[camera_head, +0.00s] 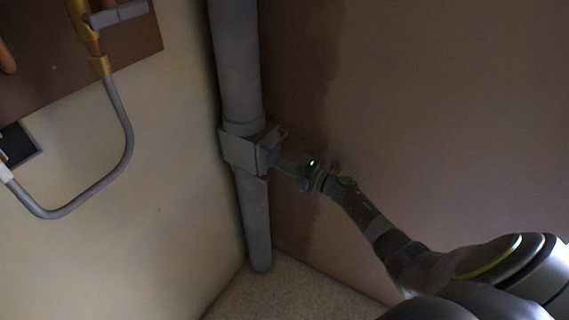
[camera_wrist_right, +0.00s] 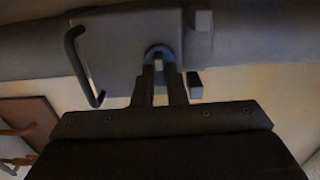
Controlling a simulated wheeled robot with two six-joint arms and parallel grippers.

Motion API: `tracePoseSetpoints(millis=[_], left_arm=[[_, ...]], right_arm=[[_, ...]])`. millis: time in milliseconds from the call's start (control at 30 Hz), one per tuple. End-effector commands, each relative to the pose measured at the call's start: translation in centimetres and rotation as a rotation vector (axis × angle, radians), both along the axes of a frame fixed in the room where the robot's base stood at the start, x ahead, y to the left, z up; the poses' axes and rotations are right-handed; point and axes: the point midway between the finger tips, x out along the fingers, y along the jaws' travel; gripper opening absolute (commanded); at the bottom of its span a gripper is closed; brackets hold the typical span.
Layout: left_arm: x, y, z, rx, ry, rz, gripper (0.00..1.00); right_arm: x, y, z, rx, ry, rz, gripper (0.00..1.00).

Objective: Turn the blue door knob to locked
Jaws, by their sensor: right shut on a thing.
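The blue door knob (camera_wrist_right: 159,49) is a small blue-grey round piece on the front of a grey box door (camera_wrist_right: 115,45), in the upper middle of the right wrist view. My right gripper (camera_wrist_right: 164,72) is shut on the knob, with one finger on each side of it. In the head view, my right gripper (camera_head: 281,161) reaches from the right to the grey box door (camera_head: 240,150) on the pipe. The fingers partly hide the knob, and I cannot read its locked or unlocked position. My left gripper is not in view.
A grey vertical pipe (camera_head: 256,215) runs down the wall corner to the speckled floor (camera_head: 275,292). A dark bar handle (camera_wrist_right: 80,65) is at the door's left in the wrist view. A brown board (camera_head: 60,75) with a bent grey pipe (camera_head: 129,130) is on the left wall.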

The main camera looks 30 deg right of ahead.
Motion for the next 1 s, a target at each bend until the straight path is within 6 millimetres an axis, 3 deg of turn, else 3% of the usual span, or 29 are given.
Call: tracePoseSetpoints(millis=[567,600,767,1000], left_arm=[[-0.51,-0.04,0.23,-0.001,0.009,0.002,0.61],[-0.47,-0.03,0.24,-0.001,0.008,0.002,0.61],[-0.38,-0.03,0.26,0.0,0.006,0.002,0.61],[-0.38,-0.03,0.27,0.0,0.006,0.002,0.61]], right_arm=[[-0.03,-0.03,-0.07,0.031,0.02,-0.001,0.0],[-0.03,-0.03,-0.07,0.031,0.02,-0.001,0.13],[-0.02,-0.02,-0.06,0.031,0.019,-0.001,0.34],[-0.02,-0.02,-0.02,0.029,0.018,0.0,0.34]])
